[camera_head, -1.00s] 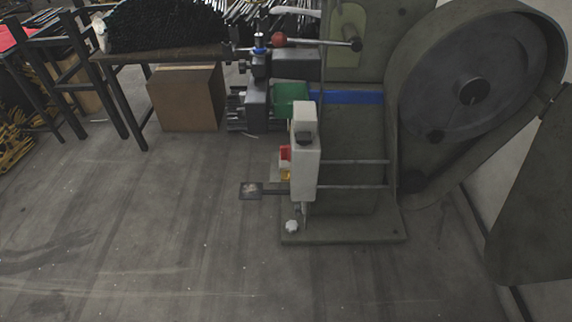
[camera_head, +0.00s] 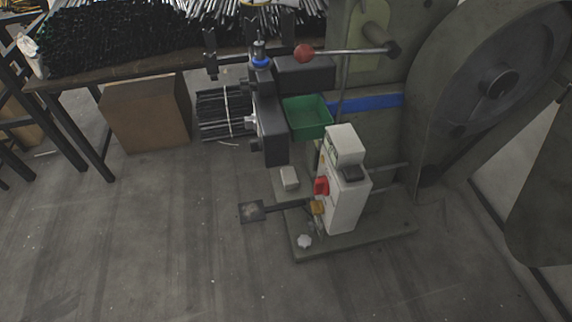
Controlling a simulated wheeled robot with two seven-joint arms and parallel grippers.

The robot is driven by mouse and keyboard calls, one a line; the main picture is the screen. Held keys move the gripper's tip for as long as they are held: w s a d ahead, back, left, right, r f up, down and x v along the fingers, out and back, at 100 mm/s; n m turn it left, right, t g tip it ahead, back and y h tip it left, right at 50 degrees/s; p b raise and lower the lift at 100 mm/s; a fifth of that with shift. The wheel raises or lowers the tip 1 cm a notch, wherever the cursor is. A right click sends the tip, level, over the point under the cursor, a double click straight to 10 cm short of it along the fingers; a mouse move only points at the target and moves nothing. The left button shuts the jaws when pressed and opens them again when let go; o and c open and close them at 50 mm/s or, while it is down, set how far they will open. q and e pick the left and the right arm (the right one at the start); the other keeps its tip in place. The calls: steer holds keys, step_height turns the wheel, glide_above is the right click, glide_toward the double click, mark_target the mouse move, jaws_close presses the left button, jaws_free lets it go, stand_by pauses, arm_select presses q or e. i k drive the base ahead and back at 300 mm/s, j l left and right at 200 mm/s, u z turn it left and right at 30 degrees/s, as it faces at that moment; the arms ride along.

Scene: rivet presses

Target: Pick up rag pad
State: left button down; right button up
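I cannot clearly make out a rag pad. A small white crumpled-looking piece (camera_head: 304,241) lies on the near left corner of the press base, too small to identify. A pale cloth-like thing (camera_head: 32,60) hangs at the left end of the work table, and I cannot tell whether it is a rag. Neither of my grippers shows in the head view.
The rivet press (camera_head: 400,130) stands at the right, with a green bin (camera_head: 308,117), a white control box (camera_head: 346,190) and a foot pedal (camera_head: 251,211). A table (camera_head: 90,74) holds dark rods. A cardboard box (camera_head: 147,115) stands below. The front floor is clear.

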mark_target(288, 175)
steer(key=i+j+z, duration=0.2)
steer(key=j, duration=0.45)
steer(key=i+j+z, duration=0.25)
steer(key=j, duration=0.35)
steer(key=j+z, duration=0.2)
steer(key=j, duration=0.45)
steer(key=j+z, duration=0.2)
steer(key=j, duration=0.5)
steer(key=i+j+z, duration=0.45)
steer(key=i+j, duration=0.15)
steer(key=j, duration=0.15)
steer(key=i+j+z, duration=0.25)
steer(key=j, duration=0.2)
steer(key=i+j+z, duration=0.15)
steer(key=i, duration=0.15)
